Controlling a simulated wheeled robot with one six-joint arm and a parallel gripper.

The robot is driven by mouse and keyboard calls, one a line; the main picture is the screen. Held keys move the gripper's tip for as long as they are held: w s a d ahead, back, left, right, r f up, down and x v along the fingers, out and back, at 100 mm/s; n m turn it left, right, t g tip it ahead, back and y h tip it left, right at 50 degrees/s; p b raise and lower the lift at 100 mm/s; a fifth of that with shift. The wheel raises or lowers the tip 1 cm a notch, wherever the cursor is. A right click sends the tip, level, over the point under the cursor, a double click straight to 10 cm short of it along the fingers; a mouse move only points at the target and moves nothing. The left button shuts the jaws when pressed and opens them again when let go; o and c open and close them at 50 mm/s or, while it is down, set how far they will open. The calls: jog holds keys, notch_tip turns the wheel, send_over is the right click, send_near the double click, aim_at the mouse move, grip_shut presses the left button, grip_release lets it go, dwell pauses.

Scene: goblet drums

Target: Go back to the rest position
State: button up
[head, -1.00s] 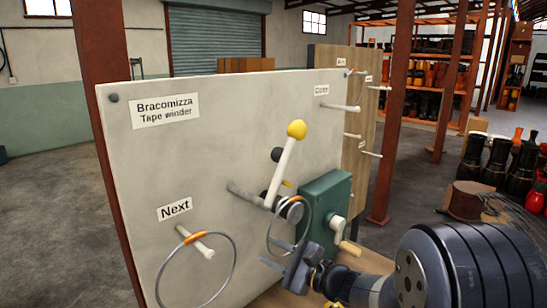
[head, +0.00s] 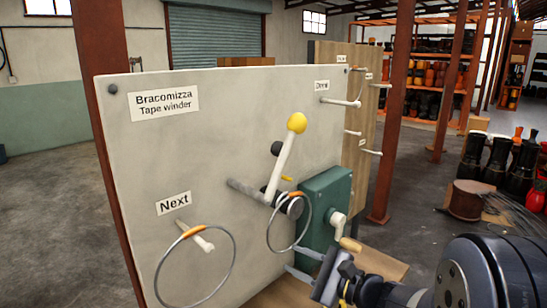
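My gripper (head: 297,261) is at the lower middle of the head view, below the green winder box. Its two fingers are spread apart with nothing seen between them. A metal ring with an orange band (head: 269,232) hangs at the dark hub below the yellow-knobbed lever (head: 283,165), just above and left of my fingers. It looks clear of the fingers. How the ring sits on the hub is hard to tell.
A pale board (head: 150,150) carries the winder. A second ring (head: 158,277) hangs from the "Next" peg (head: 195,237). The green box (head: 325,200) has a crank (head: 345,240). A wooden panel with pegs (head: 355,170) stands behind. Drums (head: 497,160) stand at right.

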jog(key=p+x, duration=0.1)
jog(key=x, duration=0.6)
jog(key=s+a+r+v, duration=0.1)
jog(key=r+v, duration=0.1)
jog(key=v, duration=1)
jog(key=shift+w+d+f+m+t+h+p, duration=0.35)
jog(key=shift+w+d+f+m+t+h, duration=0.15)
jog(key=shift+w, duration=0.3)
jog(key=shift+w+d+f+m+t+h+p, duration=0.35)
jog(key=shift+w+m+t+h, duration=0.25)
jog(key=shift+w, duration=0.2)
jog(key=shift+w+d+f+m+t+h+p, duration=0.3)
jog(key=shift+w+d+m+t+h, duration=0.25)
jog(key=shift+w, duration=0.2)
